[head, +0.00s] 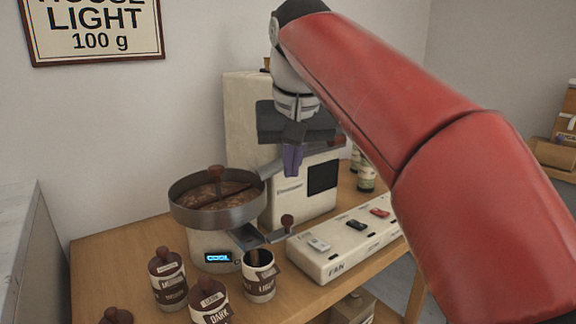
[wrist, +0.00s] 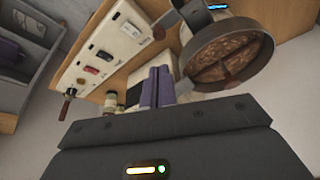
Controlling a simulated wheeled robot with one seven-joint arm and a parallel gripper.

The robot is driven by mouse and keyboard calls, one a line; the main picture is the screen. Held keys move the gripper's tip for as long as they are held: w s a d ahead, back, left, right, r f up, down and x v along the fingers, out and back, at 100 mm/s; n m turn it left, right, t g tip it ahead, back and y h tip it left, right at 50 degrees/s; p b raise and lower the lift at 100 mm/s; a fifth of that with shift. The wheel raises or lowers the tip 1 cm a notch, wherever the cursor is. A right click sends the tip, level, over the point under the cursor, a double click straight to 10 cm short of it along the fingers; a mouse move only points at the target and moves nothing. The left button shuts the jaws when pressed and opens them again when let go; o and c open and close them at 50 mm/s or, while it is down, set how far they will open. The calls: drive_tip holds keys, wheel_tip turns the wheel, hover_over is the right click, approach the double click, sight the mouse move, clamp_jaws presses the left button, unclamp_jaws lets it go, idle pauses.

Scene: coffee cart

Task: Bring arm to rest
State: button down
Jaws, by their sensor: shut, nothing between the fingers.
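My gripper (head: 292,160) hangs from my red arm above the counter, in front of the cream roaster machine (head: 247,110). Its purple fingers are closed together with nothing between them. In the wrist view the closed fingers of my gripper (wrist: 158,87) point toward the machine and the counter. The gripper is apart from the round pan of brown beans (head: 218,196), which lies to its lower left in the head view.
The wooden counter (head: 130,240) holds a cream switch box (head: 325,262) marked FAN, a labelled cup (head: 259,284) and several knob-topped canisters (head: 167,277). A display under the pan reads COOL. A framed sign (head: 95,30) hangs on the wall. Boxes (head: 565,125) stand at the right.

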drive_tip(key=s+d+f, duration=0.4)
drive_tip(key=s+f, duration=0.2)
drive_tip(key=f, duration=0.2)
drive_tip(key=s+d+f+m+t, duration=0.1)
drive_tip(key=s+d+f, duration=0.3)
drive_tip(key=f, duration=0.5)
drive_tip(key=s+d+f, duration=0.4)
drive_tip(key=s+f, duration=0.4)
drive_tip(key=shift+s+f+t, duration=0.15)
drive_tip(key=shift+s+t, duration=0.1)
drive_tip(key=shift+t, duration=0.05)
drive_tip(key=shift+d, duration=0.1)
